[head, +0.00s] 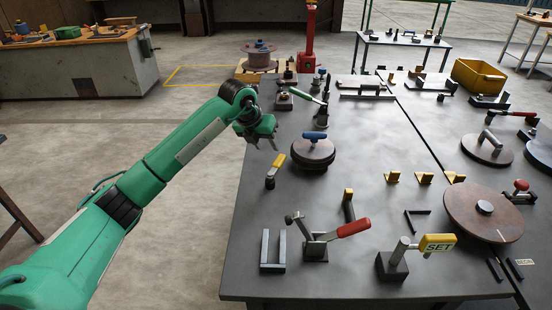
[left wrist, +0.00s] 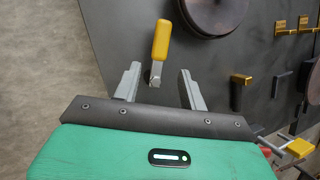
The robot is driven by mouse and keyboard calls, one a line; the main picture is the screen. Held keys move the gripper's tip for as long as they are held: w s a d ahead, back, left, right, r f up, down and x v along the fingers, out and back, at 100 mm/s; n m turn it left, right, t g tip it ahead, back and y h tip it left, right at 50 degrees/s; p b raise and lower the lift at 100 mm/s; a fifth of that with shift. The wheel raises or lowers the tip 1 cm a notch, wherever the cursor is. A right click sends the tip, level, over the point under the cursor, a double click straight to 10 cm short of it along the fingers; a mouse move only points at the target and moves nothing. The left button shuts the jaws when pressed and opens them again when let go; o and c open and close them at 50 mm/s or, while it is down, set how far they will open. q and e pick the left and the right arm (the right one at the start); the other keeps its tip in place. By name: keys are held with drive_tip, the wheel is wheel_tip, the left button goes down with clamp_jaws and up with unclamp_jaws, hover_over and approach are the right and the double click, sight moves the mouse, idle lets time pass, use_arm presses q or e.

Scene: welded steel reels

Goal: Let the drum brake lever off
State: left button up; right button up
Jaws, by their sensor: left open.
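A short lever with a yellow handle (head: 277,162) stands on a small dark base at the left part of the steel table, beside a dark round drum (head: 312,153) with a blue handle on top. In the left wrist view the yellow handle (left wrist: 161,40) points up the picture, with its metal shank lower down between my fingers. The drum (left wrist: 215,12) is at the top right there. My left gripper (head: 264,145) is open and empty, above and short of the lever in the head view. I see no contact. My right gripper is not in view.
A red-handled lever (head: 352,228) and a yellow SET lever (head: 437,243) stand nearer the table's front. A brown disc (head: 484,211) with a red-knobbed lever (head: 521,186) is at right. A green-handled lever (head: 305,95) stands behind the drum. Bare tabletop (head: 350,170) lies right of the drum.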

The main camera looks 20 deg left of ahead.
sight(277, 162)
use_arm(q)
drive_tip(key=p+x, duration=0.1)
drive_tip(key=x, duration=0.7)
drive_tip(key=shift+d, duration=0.1)
drive_tip(key=shift+w+d+f, duration=0.1)
drive_tip(key=shift+w+f, duration=0.1)
drive_tip(key=shift+f, duration=0.35)
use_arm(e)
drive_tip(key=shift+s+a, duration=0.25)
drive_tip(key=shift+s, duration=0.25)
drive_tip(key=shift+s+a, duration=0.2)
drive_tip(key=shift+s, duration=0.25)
